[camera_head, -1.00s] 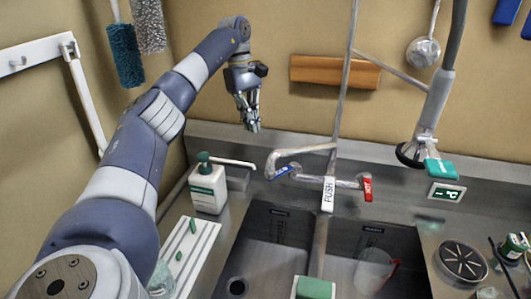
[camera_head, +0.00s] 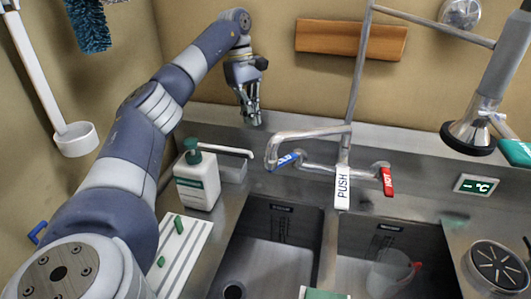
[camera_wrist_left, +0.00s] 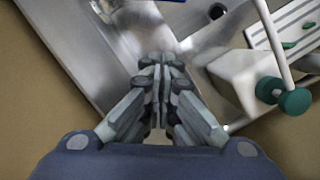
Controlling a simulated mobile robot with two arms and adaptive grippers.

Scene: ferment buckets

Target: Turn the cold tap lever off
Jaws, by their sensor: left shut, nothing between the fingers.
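The cold tap lever (camera_head: 286,160) is blue and sits at the left end of the tap body, partly behind the bent spout (camera_head: 300,135). A red hot lever (camera_head: 387,181) is at the right end. My left gripper (camera_head: 254,120) is shut and empty, pointing down above the back ledge, to the left of and behind the blue lever and apart from it. In the left wrist view the closed fingers (camera_wrist_left: 160,75) point at bare steel, and a blue edge (camera_wrist_left: 150,1) shows at the top, too cut off to name. My right gripper is not in view.
A soap bottle (camera_head: 197,180) with a green pump stands left of the sink, its nozzle reaching toward the tap. Two sink basins (camera_head: 262,260) lie in front. A grey-black spray head (camera_head: 470,135) hangs at right. A wooden block (camera_head: 350,39) is on the back wall.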

